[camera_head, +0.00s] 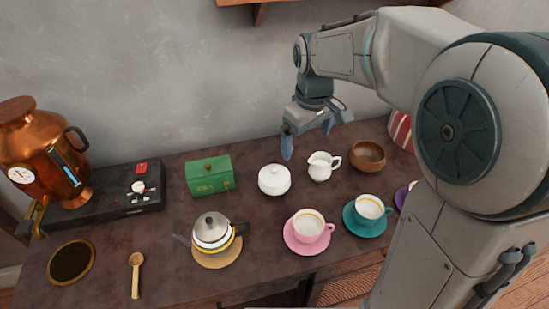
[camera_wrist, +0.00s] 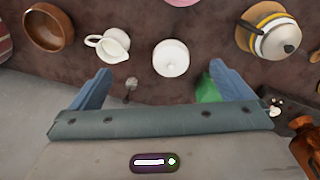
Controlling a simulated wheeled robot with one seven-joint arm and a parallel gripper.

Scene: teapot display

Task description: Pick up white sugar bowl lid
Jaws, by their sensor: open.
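The white sugar bowl (camera_head: 273,182) stands on the dark table, with its white lid (camera_head: 273,171) on top and a small knob in the middle. In the wrist view the lid (camera_wrist: 171,56) shows from above, beyond the fingertips and a little right of the middle between them. My gripper (camera_head: 307,138) is open and empty, above the back of the table near the wall. It is higher than the lid and apart from it. In the wrist view its two blue fingers (camera_wrist: 160,73) are spread wide.
A white creamer (camera_head: 322,166) stands close to the right of the sugar bowl, and a wooden bowl (camera_head: 367,156) is further right. A green box (camera_head: 209,175) is to the left. A teapot (camera_head: 212,232), a pink cup (camera_head: 308,226) and a teal cup (camera_head: 369,208) stand in front.

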